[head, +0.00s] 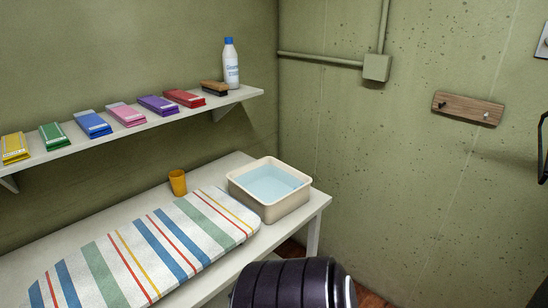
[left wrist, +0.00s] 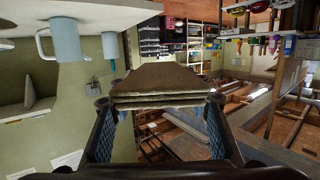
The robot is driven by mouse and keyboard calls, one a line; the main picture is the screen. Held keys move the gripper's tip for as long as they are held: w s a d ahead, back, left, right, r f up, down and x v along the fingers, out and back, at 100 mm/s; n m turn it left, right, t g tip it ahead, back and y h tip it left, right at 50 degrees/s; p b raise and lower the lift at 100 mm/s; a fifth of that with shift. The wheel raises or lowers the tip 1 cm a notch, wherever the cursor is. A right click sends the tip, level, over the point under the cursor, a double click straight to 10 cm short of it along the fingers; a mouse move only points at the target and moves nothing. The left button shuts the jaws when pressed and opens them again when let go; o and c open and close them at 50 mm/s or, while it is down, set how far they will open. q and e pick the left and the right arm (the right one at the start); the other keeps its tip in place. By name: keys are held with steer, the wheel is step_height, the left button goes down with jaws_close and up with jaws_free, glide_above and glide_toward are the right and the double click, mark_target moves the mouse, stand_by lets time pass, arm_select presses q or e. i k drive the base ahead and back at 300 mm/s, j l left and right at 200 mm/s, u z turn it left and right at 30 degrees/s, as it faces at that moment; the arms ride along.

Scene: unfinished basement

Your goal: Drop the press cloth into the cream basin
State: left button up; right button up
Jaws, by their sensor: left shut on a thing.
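The cream basin (head: 283,209) stands on the right end of the white table in the head view, with pale blue water (head: 268,184) in it. In the left wrist view my left gripper (left wrist: 160,103) is shut on a brown, flat, layered thing, which looks like the folded press cloth (left wrist: 158,78). The cloth spans between the two fingers. Neither gripper's fingers nor the cloth show in the head view; only a dark part of my own body shows at the bottom. My right gripper is not in view.
A striped pad (head: 150,245) covers much of the table (head: 312,205), with an orange cup (head: 178,183) behind it. The wall shelf (head: 150,125) holds several coloured packs, a brush (head: 214,88) and a white bottle (head: 231,65). A pale blue mug (left wrist: 66,40) shows in the wrist view.

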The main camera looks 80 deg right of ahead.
mark_target(268, 200)
steer(key=k+l+z, duration=0.1)
steer(key=z, duration=1.3)
